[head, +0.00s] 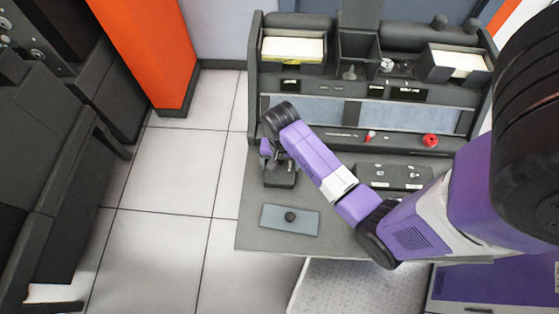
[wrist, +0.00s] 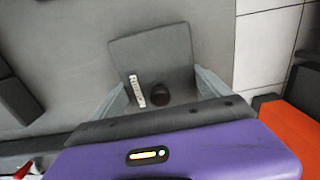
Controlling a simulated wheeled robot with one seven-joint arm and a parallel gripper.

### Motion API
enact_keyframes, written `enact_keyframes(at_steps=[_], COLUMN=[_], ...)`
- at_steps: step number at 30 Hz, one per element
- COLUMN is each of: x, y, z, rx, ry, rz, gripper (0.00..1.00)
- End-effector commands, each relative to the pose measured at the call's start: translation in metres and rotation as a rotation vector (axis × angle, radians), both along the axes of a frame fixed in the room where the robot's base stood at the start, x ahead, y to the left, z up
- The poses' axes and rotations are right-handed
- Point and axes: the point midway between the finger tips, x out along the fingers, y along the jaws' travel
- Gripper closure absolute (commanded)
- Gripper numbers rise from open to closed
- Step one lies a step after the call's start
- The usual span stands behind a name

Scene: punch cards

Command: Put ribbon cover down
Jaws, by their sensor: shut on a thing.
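My gripper (head: 279,163) is over the left part of the grey desk in the head view. It is shut on a dark grey block, which appears to be the ribbon cover (head: 279,179). In the wrist view, the fingers (wrist: 160,90) stand on either side of this grey cover (wrist: 152,52). A dark round knob and a white strip show between the fingers. The block is near the desk top; I cannot tell whether it touches it.
A blue-grey plate (head: 268,215) with a black knob lies at the desk's front left. The grey desk (head: 262,238) has a back panel with a red knob (head: 430,140) and card trays (head: 294,47). An orange wall panel (head: 150,50) stands left. Tiled floor lies beyond the desk's left edge.

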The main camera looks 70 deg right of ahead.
Motion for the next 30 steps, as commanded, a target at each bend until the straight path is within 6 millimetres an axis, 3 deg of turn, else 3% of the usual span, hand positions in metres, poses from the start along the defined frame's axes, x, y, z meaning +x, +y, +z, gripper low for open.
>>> enact_keyframes(at_steps=[9, 10, 12, 23, 30], x=[0.000, 0.000, 0.000, 0.000, 0.001], y=[0.000, 0.000, 0.000, 0.000, -0.001], z=[-0.002, -0.002, -0.001, 0.008, 0.051], rx=[0.000, 0.000, 0.000, -0.001, -0.002], ry=[0.000, 0.000, 0.000, -0.001, -0.004], rz=[0.000, 0.000, 0.000, 0.000, 0.000], gripper=[0.58, 0.09, 0.00, 0.00, 0.00])
